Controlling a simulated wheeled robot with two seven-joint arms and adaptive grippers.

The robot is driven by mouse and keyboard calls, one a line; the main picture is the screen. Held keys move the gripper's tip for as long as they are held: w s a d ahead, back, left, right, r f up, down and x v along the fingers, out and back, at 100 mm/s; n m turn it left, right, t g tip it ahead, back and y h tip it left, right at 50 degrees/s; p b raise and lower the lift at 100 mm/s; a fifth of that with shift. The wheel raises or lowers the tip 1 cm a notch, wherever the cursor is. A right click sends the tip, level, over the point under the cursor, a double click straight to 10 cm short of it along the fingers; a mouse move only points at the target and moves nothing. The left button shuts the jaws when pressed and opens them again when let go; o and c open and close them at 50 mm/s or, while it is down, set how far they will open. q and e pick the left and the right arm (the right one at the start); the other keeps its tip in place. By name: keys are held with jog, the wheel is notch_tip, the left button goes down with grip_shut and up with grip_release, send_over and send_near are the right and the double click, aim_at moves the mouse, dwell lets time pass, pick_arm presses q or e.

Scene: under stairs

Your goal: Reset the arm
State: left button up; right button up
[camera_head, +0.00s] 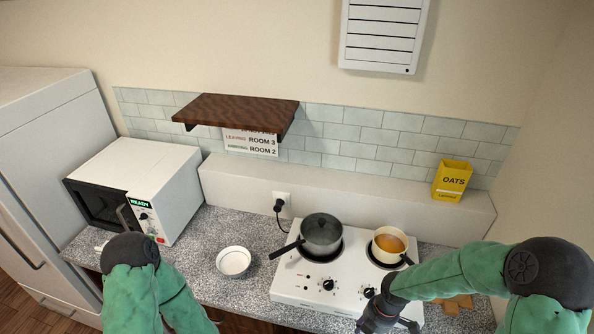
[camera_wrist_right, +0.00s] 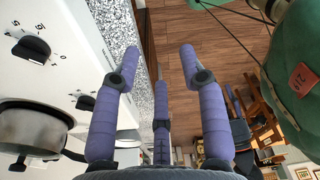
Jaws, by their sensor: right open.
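My right arm (camera_head: 447,275) is green and reaches in from the lower right, bent at a dark elbow cap. My right gripper (camera_head: 385,322) hangs over the front edge of the white hob (camera_head: 292,289), low in the head view. In the right wrist view its purple fingers (camera_wrist_right: 158,65) are spread open with nothing between them. The hob and its knobs lie to their left, with floor beyond. My left arm (camera_head: 150,290) shows at the lower left of the head view, bent at a dark cap. Its gripper is out of view.
A grey lidded pot (camera_head: 321,234) and a cream saucepan of orange liquid (camera_head: 388,259) stand on the hob. A white bowl (camera_head: 233,262) is left of it. Wooden pieces (camera_head: 456,304) lie under my right arm.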

jog(key=s+a+f+m+y+b, duration=0.1)
jog(key=s+a+f+m+b, duration=0.2)
jog(key=f+m+b, duration=0.3)
jog(key=s+a+f+m+b, duration=0.3)
jog(key=f+m+b, duration=0.3)
jog(key=f, duration=1)
jog(key=s+a+f+m+y+b, duration=0.1)
jog(key=s+a+f+m+b, duration=0.3)
jog(key=f+m+b, duration=0.3)
notch_tip(320, 180, down, 5)
jog(key=m, duration=0.4)
jog(key=shift+r+t+y, duration=0.2)
jog(key=shift+t+y, duration=0.1)
